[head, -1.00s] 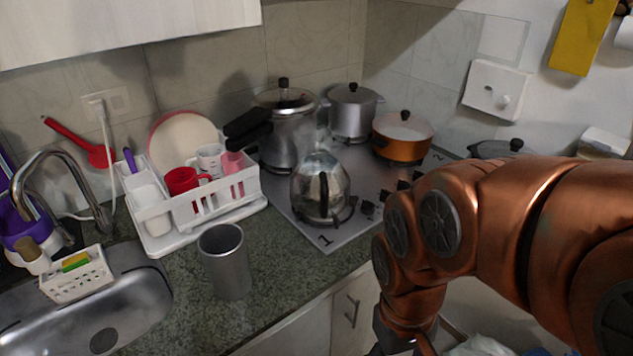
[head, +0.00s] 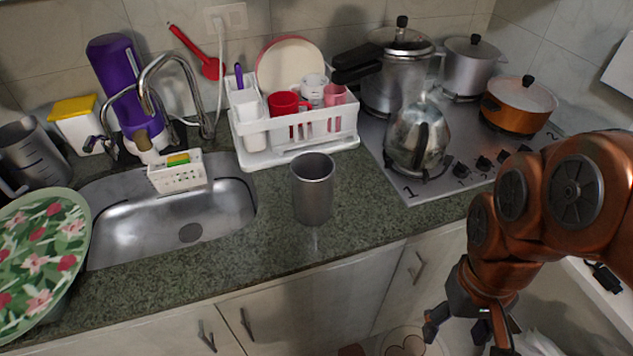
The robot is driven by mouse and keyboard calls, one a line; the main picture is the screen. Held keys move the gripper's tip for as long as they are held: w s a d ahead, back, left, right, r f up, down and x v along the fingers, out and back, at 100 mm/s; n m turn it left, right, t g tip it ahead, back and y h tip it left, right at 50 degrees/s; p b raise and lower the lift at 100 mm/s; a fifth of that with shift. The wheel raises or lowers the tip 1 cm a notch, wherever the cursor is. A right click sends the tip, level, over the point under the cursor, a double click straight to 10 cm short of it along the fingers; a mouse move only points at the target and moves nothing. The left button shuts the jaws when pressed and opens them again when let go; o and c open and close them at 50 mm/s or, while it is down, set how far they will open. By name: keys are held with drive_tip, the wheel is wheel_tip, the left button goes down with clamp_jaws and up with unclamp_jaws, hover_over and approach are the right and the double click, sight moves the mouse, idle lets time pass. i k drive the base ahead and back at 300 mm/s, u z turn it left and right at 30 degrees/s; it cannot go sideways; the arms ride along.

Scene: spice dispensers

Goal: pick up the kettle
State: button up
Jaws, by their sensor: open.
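The kettle (head: 418,138) is rounded, shiny metal with a dark handle on its near side. It stands upright on the front left of the stove (head: 408,190), near the mark "1". My gripper (head: 467,338) is at the bottom right of the head view, low in front of the cabinets and below the counter's front edge. Its dark fingers are apart, with nothing seen between them. It is well below the kettle and not touching it. Part of the gripper is cut off by the frame's lower edge.
A grey metal cup (head: 313,190) stands on the counter left of the kettle. A white dish rack (head: 258,146) is behind it. A pressure cooker (head: 393,75), a grey pot (head: 470,66) and an orange pot (head: 517,107) crowd the stove. The sink (head: 165,222) lies left.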

sight(422, 145)
drive_tip(key=k, duration=1.3)
drive_tip(key=u, duration=0.8)
drive_tip(key=i, duration=1.2)
drive_tip(key=u, duration=0.05)
